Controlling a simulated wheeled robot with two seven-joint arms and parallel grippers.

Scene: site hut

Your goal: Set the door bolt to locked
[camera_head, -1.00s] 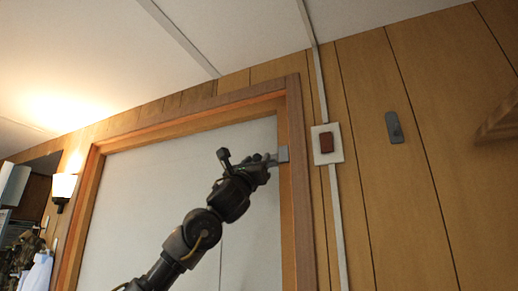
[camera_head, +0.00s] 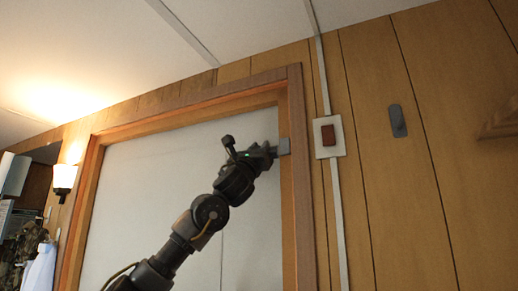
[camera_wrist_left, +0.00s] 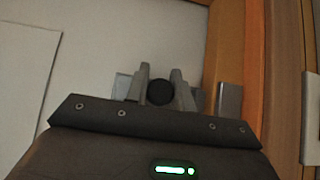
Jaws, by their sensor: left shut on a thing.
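The door bolt (camera_wrist_left: 122,88) is a grey metal plate on the pale door, with a dark round knob (camera_wrist_left: 160,93). My left gripper (camera_wrist_left: 161,84) has its two fingers on either side of the knob and is shut on it. In the head view the left gripper (camera_head: 270,151) hides most of the bolt. The grey keeper (camera_head: 284,146) sits on the wooden door frame, just right of the gripper; it also shows in the wrist view (camera_wrist_left: 230,101). My right gripper is out of view.
A white switch plate with a red-brown rocker (camera_head: 328,136) is on the panelled wall right of the frame. A grey wall fitting (camera_head: 398,121) is further right. A lit wall lamp (camera_head: 64,178) and hanging clothes (camera_head: 38,268) are at the far left.

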